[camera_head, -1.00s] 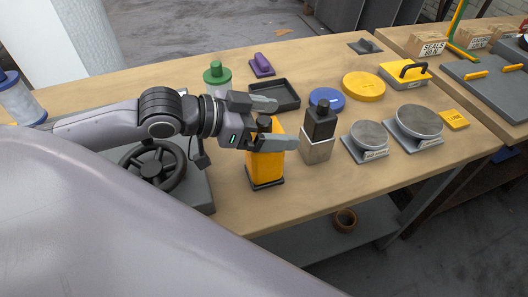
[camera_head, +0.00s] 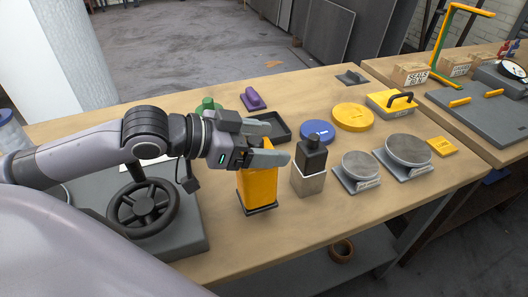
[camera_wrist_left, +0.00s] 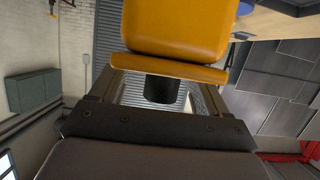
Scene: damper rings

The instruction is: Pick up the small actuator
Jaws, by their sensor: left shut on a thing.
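The orange actuator (camera_head: 257,187), a block with a dark base, stands upright near the bench's front edge; I see no clear gap under it. My left gripper (camera_head: 274,146) is shut at its top, with the fingers reaching in from the left and hiding the upper part. In the left wrist view the orange body (camera_wrist_left: 178,30) fills the top, and a black neck (camera_wrist_left: 160,90) shows between the fingers. A second block, black above and silver below (camera_head: 309,168), stands just right of it. No label tells which is the small one. My right gripper is not in view.
A handwheel on a grey base (camera_head: 142,208) is close on the left. Two round-topped stands (camera_head: 361,166) (camera_head: 408,150) are to the right. A black tray (camera_head: 272,126), a blue disc (camera_head: 317,131) and a yellow disc (camera_head: 352,117) lie behind. The front bench strip is mostly clear.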

